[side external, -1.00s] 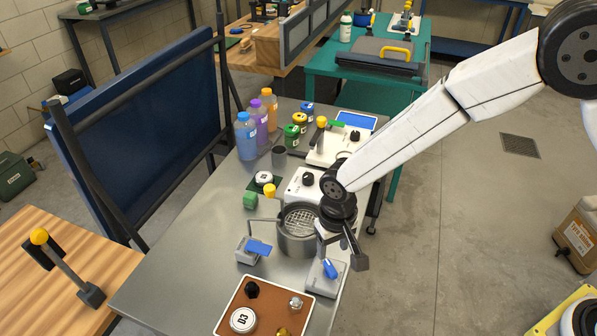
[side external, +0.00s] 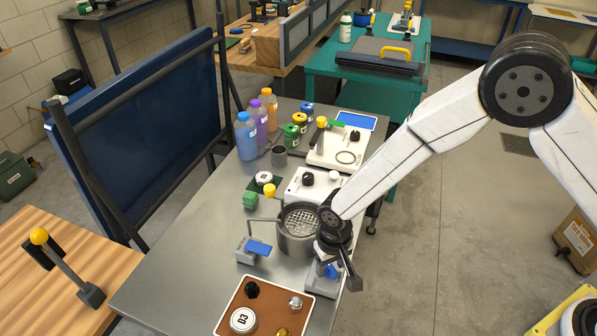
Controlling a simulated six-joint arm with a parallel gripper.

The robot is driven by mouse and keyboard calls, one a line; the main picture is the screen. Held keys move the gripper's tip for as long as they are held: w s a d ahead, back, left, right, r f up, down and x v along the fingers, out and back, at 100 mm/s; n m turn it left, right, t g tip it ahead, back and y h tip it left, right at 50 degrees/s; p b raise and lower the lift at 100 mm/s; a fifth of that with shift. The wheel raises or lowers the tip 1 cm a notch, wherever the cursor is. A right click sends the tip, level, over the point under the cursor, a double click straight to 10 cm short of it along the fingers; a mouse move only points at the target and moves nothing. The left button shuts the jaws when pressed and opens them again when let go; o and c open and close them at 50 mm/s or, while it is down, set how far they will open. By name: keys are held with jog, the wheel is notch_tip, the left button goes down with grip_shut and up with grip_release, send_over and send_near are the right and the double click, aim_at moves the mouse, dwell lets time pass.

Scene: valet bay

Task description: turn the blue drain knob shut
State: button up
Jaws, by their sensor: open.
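The blue drain knob (side external: 331,271) sits on a small pale grey base (side external: 319,286) at the right edge of the steel bench, beside the round grey basket pot (side external: 296,240). My gripper (side external: 338,272) is right over the knob, pointing down, with its jaws open. One dark finger hangs to the right of the knob. The other finger is hard to make out against the wrist. The knob's upper part is hidden behind my gripper, so its exact angle and any contact cannot be told.
A blue-topped grey pedal (side external: 258,248) stands left of the pot. A brown panel (side external: 262,309) marked D3 lies in front. A white box with a black knob (side external: 308,179) is behind the pot. Bottles (side external: 246,136) stand farther back. Open floor lies to the right.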

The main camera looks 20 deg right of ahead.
grip_shut()
jog(key=shift+n, duration=0.5)
jog(key=n, duration=0.3)
jog(key=shift+n, duration=0.3)
jog(key=n, duration=1.3)
jog(key=shift+n, duration=0.3)
